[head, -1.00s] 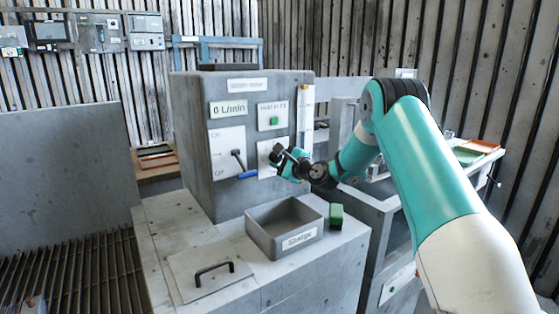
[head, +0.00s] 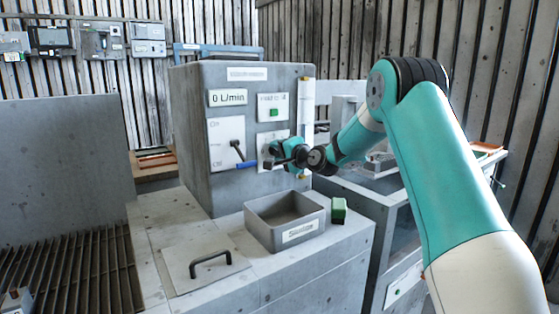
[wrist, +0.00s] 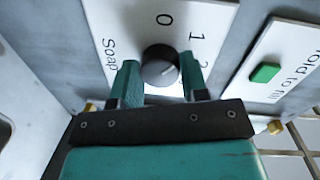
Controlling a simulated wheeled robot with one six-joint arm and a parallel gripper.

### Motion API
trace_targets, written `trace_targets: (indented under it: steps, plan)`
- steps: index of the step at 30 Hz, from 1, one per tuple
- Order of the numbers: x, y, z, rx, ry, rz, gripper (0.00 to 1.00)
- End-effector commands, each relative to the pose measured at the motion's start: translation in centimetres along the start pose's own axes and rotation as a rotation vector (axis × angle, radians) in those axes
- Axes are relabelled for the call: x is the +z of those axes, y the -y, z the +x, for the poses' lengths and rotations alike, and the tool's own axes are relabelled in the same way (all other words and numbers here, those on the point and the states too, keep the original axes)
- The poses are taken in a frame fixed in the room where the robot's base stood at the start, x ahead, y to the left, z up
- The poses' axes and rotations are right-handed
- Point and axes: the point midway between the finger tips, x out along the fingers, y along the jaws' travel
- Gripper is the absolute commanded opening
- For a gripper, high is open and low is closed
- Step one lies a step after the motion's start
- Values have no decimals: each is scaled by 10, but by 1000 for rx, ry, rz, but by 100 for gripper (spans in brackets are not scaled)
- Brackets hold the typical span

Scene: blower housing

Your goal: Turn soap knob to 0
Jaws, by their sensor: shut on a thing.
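The soap knob (wrist: 160,68) is a round dark grey dial on a white panel (wrist: 95,18) marked "Soap", with 0, 1 and a partly hidden 2 around it. My gripper (wrist: 160,80) has a green finger on each side of the knob and is shut on it. A pale mark shows on the knob's face on the side of the 1 and 2; its exact setting is hard to read. In the head view my gripper (head: 268,154) is at the lower right panel of the grey housing and hides the knob.
A green button (wrist: 265,73) on the "Hold to fill" panel is close beside the gripper. In the head view a lever with a blue handle (head: 246,165) sits just left of the gripper. An open grey bin (head: 258,237) and a green block (head: 339,209) stand below.

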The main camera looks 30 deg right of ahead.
Motion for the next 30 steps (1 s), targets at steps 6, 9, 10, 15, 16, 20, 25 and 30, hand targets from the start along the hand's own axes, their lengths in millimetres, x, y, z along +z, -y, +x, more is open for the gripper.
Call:
trace_targets:
  steps: [6, 9, 10, 15, 16, 20, 25, 30]
  plan:
    - [2, -6, 0, 19, -12, -206, 17]
    - [2, -6, 0, 27, -17, -299, 17]
    - [2, -6, 0, 30, -19, -327, 17]
    - [2, -6, 0, 43, -27, -470, 17]
    - [2, -6, 0, 46, -29, -493, 17]
    - [2, -6, 0, 54, -33, -583, 17]
    - [2, -5, 0, 63, -38, -669, 17]
    - [2, -4, 0, 68, -40, -720, 17]
